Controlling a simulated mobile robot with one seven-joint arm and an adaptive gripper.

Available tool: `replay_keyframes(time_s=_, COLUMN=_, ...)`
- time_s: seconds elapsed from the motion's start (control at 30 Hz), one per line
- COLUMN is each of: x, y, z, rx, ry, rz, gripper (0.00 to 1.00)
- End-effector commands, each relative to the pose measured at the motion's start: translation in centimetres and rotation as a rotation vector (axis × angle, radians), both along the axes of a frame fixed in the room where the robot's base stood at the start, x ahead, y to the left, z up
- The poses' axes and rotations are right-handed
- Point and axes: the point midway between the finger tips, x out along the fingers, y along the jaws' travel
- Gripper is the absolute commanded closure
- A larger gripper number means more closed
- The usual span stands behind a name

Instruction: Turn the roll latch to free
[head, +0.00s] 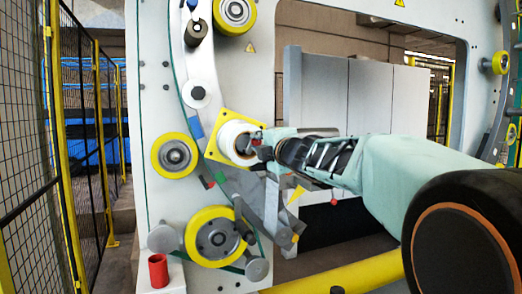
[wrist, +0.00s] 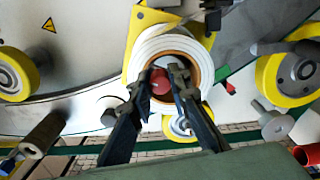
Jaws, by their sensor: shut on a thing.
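A white roll (head: 230,133) with a brown core sits on a yellow plate (head: 216,148) on the machine's front. In the wrist view the roll (wrist: 146,47) shows face-on, with a round red knob (wrist: 160,83) at its core, which I take to be the roll latch. My gripper (wrist: 164,84) has a finger on each side of the knob and is shut on it. In the head view my gripper (head: 257,145) reaches the roll from the right and hides most of the knob. I cannot tell which way the latch is turned.
Yellow-rimmed rollers (head: 175,155) stand around the roll, with a large one (head: 213,235) below. Small green (head: 220,178) and red (head: 209,184) marks lie below the roll. A red cup (head: 158,270) stands lower left. A mesh fence (head: 88,130) is at the left.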

Motion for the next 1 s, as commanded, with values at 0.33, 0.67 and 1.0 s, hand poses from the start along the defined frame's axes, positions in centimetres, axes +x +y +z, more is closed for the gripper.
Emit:
replay_keyframes(time_s=0.33, x=-0.5, y=1.0, z=0.5, rx=-0.257, ry=-0.113, rz=0.003, gripper=1.0)
replay_keyframes(time_s=0.67, x=-0.7, y=1.5, z=0.6, rx=-0.391, ry=-0.169, rz=0.003, gripper=1.0)
replay_keyframes(time_s=1.0, x=-0.7, y=1.6, z=0.6, rx=-0.422, ry=-0.182, rz=0.004, gripper=1.0)
